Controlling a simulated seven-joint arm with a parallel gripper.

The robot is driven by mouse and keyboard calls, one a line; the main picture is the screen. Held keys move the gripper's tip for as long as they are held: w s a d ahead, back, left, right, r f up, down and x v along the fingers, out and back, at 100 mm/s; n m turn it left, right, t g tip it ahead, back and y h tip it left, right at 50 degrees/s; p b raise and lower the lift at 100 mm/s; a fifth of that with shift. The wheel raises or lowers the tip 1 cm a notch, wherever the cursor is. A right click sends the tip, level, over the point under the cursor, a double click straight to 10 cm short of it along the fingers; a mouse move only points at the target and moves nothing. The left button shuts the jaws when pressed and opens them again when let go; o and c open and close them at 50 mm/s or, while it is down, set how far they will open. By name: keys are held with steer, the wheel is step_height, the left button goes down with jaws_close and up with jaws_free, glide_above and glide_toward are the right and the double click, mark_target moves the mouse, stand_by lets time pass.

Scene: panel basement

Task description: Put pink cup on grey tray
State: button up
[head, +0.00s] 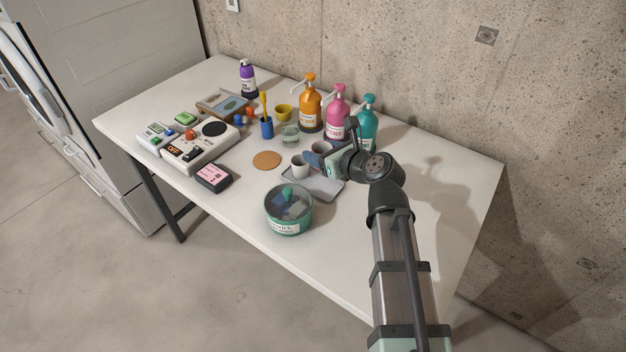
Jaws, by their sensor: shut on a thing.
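The grey tray (327,189) lies flat on the white table near the middle. A dull, pinkish-looking cup (321,147) shows beside the fingers of my gripper (319,157), partly hidden by them. My gripper reaches in from the right and is shut on this cup, over the far side of the tray. I cannot tell whether the cup's base touches the tray. A white cup (300,168) stands upright at the tray's left end; whether it is on the tray or just beside it is hard to tell.
A round teal-rimmed container (288,222) stands in front of the tray. Orange (310,108), pink (337,115) and teal (367,124) pump bottles stand close behind my gripper. A cork coaster (267,160) and glass (289,135) are to the left. The table's right side is clear.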

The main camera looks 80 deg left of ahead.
steer(key=shift+s+a+r, duration=0.1)
steer(key=shift+a+r, duration=0.1)
steer(key=shift+r, duration=0.25)
steer(key=shift+w+a, duration=0.15)
steer(key=shift+w, duration=0.05)
steer(key=shift+w+a+f+m+t+y, duration=0.15)
steer(key=shift+w+m+t+y, duration=0.25)
steer(key=shift+m+t, duration=0.2)
steer(key=shift+f, duration=4.95)
steer(key=shift+f, duration=0.1)
steer(key=o, duration=1)
